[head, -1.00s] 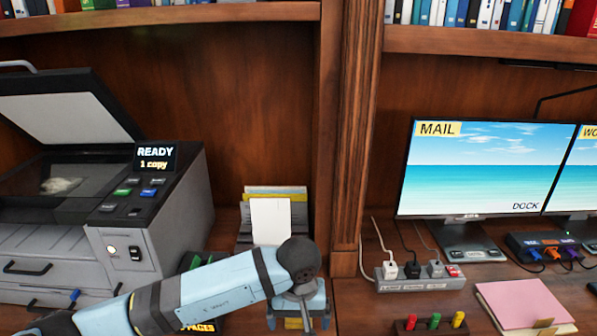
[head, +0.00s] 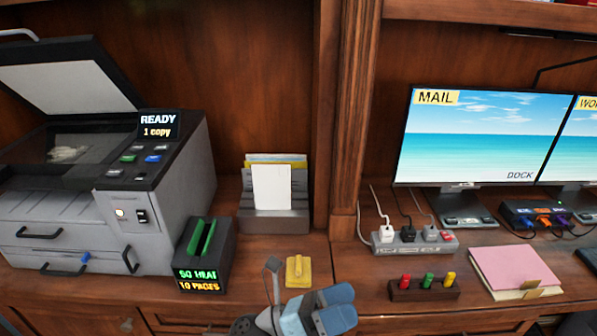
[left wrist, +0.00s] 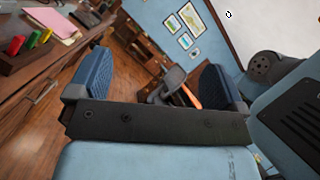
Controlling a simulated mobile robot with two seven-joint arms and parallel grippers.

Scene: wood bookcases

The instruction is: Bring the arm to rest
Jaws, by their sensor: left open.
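My left gripper (head: 338,306) is at the bottom middle of the head view, in front of the desk's front edge, its two blue fingers pointing right. In the left wrist view the fingers (left wrist: 158,78) stand wide apart with nothing between them, and the room's floor and furniture show beyond. The left arm's links are mostly out of the head view. My right gripper is not in view.
A yellow object (head: 298,271) lies on the desk just behind my left gripper. A black device with a green top (head: 203,262) and a copier (head: 160,200) stand left. A peg block (head: 424,290) and pink folder (head: 515,268) lie right. A power strip (head: 415,243) is behind.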

